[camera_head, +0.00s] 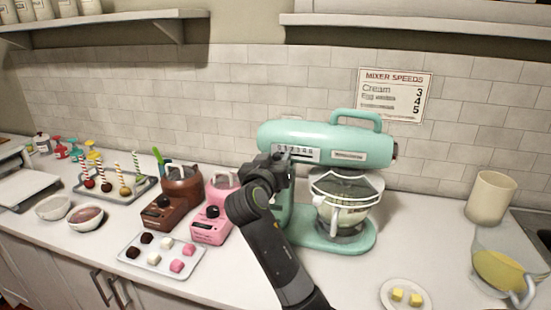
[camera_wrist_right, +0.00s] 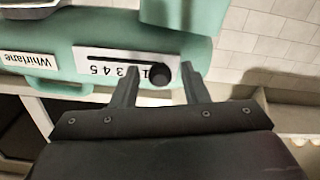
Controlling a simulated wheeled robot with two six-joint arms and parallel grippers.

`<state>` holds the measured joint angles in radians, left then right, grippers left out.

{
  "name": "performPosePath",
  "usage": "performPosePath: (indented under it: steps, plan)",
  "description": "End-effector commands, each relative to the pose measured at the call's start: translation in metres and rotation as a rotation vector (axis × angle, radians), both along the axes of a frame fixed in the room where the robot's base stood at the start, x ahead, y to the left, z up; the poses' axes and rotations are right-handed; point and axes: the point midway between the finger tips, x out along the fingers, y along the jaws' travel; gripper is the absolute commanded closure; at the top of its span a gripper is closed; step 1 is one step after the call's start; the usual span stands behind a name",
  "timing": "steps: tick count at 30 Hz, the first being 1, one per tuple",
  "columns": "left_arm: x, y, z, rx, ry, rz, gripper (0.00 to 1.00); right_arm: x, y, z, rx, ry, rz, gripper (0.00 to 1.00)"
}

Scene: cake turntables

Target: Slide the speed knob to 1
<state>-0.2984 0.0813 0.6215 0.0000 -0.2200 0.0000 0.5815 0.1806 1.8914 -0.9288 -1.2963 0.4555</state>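The mint-green mixer (camera_head: 318,133) stands on the counter, with a white speed panel (camera_head: 303,154) on its head. In the right wrist view the panel (camera_wrist_right: 108,63) appears upside down, with a dark slot and printed numbers. The black round speed knob (camera_wrist_right: 161,74) is near the slot's right end there, just beside the 1 and on the side away from the higher numbers. My right gripper (camera_head: 284,160) is at the panel's left end. Its fingers (camera_wrist_right: 160,82) are open, one on each side of the knob, with gaps visible. My left gripper is out of view.
A glass bowl (camera_head: 345,205) sits under the mixer head. Brown (camera_head: 170,212) and pink (camera_head: 211,225) melting pots stand left of my right arm, behind a tray of cubes (camera_head: 150,262). A mixer-speeds sign (camera_head: 394,94) hangs on the wall.

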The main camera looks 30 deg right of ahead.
Motion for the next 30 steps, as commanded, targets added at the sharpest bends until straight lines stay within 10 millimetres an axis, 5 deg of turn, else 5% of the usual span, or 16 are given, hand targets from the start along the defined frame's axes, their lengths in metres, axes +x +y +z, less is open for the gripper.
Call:
performPosePath:
  steps: [9,27,28,30]
  plan:
    - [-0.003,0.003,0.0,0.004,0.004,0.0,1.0,0.0,0.0,0.0,0.0,0.0,0.0,1.0]
    - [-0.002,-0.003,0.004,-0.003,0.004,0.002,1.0,-0.01,-0.009,0.0,-0.001,0.001,0.0,1.0]
    - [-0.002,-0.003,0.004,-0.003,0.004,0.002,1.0,-0.01,-0.009,0.0,-0.001,0.001,0.0,0.76]
    - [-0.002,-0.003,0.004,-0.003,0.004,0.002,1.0,-0.01,-0.009,0.0,0.0,0.0,0.0,0.67]
